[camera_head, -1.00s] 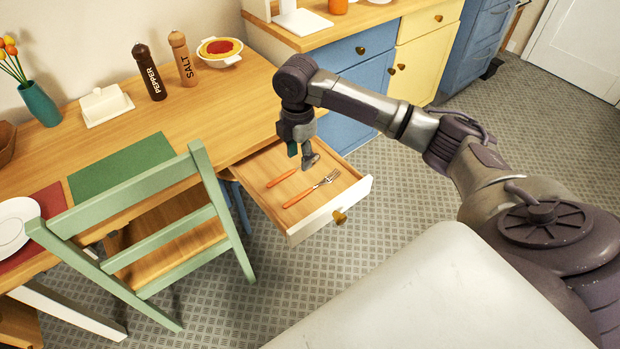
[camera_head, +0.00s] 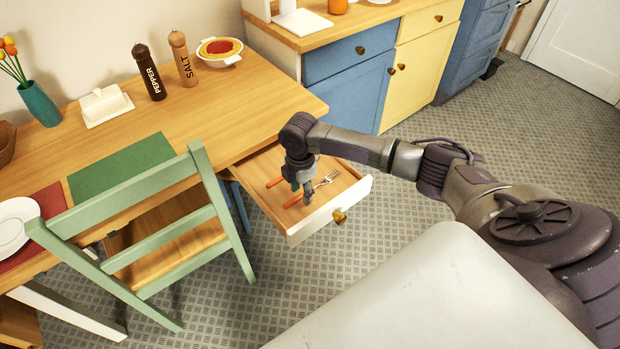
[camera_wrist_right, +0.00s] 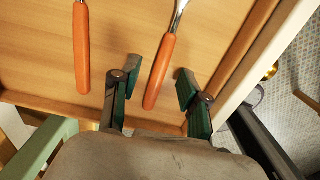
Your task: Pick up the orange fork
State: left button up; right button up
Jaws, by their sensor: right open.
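The orange fork (camera_head: 327,180) lies in the open table drawer (camera_head: 265,208), its metal tines toward the right. My right gripper (camera_head: 301,196) is over the drawer at the fork's orange handle and hides part of it. In the right wrist view, the fork's orange handle (camera_wrist_right: 160,72) ends between the two open green-padded fingers of my right gripper (camera_wrist_right: 155,98). I cannot tell how far above the handle the fingers are. A second orange-handled utensil (camera_wrist_right: 82,50) lies to the left, its far end out of that view. My left gripper is not in view.
The drawer's white front (camera_head: 330,210) has a brass knob (camera_head: 339,216). The green chair (camera_head: 165,235) stands left of the drawer. The wooden table (camera_head: 215,110) holds a pepper mill (camera_head: 148,72), a salt mill (camera_head: 183,60) and a bowl (camera_head: 220,52).

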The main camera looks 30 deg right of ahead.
jog(key=shift+f, duration=0.2)
grip_shut()
jog(key=shift+r, duration=0.15)
